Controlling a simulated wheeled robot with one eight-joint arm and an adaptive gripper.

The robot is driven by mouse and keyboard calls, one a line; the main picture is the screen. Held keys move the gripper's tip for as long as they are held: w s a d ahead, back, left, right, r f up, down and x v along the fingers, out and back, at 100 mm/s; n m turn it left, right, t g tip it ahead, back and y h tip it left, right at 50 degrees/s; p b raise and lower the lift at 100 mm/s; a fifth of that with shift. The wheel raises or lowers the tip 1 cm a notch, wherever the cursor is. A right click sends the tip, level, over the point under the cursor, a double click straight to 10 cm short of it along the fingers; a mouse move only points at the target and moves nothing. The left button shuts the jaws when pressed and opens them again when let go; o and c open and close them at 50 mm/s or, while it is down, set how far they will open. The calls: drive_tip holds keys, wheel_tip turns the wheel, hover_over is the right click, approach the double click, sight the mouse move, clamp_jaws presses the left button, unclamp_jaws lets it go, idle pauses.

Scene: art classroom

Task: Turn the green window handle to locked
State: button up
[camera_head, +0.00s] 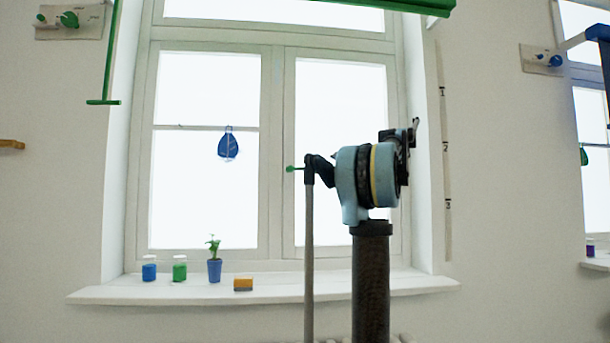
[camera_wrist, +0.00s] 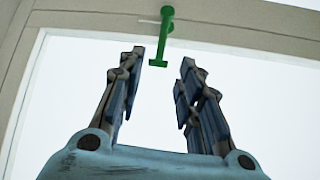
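The green window handle (camera_head: 292,168) shows as a small lever on the central upright of the white window frame (camera_head: 276,110), just left of my dark arm parts, which hide some of it. In the wrist view the green handle (camera_wrist: 161,40) stands out from the pale frame at top centre, its free end between and slightly beyond my fingertips. My gripper (camera_wrist: 171,62) is open, with a clear gap between its two fingers. The left fingertip is close beside the handle; I cannot tell whether they touch. In the head view I cannot make out the fingers.
The sill (camera_head: 330,289) holds a blue jar (camera_head: 149,270), a green jar (camera_head: 180,271), a potted plant (camera_head: 214,270) and a yellow-brown block (camera_head: 243,284). A blue pouch (camera_head: 228,145) hangs at the left pane. A green bar (camera_head: 410,6) crosses above.

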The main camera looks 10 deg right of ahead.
sight(307, 169)
drive_tip(key=x, duration=1.7)
drive_tip(key=shift+w, duration=0.25)
drive_tip(key=shift+c, duration=0.3)
